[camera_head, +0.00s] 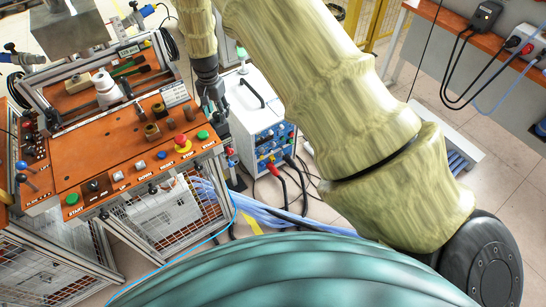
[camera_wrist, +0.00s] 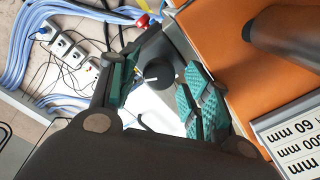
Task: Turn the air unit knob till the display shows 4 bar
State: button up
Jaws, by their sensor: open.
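The black round knob (camera_wrist: 158,74), with a white mark on its face, shows in the wrist view between the two teal-padded fingers of my gripper (camera_wrist: 160,88). The fingers are open, one on each side of the knob; I cannot tell whether either pad touches it. In the head view my gripper (camera_head: 213,98) points down at the right edge of the orange workbench (camera_head: 105,150), and the knob is hidden there. I cannot make out a pressure display or reading in either view.
A white power unit (camera_head: 262,125) with cables stands just right of my gripper. The bench carries a red emergency button (camera_head: 181,140) and several other buttons. In the wrist view the orange panel (camera_wrist: 235,45) and a dark cylinder (camera_wrist: 285,32) lie close on the right.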

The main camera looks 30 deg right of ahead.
aim_at(217, 114)
jog(key=m+p, duration=0.1)
jog(key=m, duration=0.4)
jog(key=shift+r+m+p, duration=0.1)
jog(key=shift+m+p, duration=0.2)
jog(key=shift+p, duration=0.05)
jog(key=m+p, duration=0.1)
jog(key=m, duration=0.3)
jog(key=shift+m+p, duration=0.3)
jog(key=shift+r+b, duration=0.2)
jog(key=shift+b, duration=0.1)
notch_tip(217, 114, up, 9)
jog(key=b, duration=0.3)
jog(key=s+d+f+n+b, duration=0.2)
jog(key=s+f+n, duration=0.1)
jog(key=s+f, duration=0.6)
jog(key=s+d+f+n+h+b, duration=0.1)
jog(key=s+f+n, duration=0.3)
jog(key=s+f, duration=0.4)
jog(key=s+d+f+n+h+b, duration=0.1)
jog(key=s+d+f+n+b, duration=0.3)
jog(key=s+f, duration=0.5)
jog(key=shift+s+f+g, duration=0.3)
jog(key=shift+s+f, duration=0.05)
jog(key=shift+f, duration=2.2)
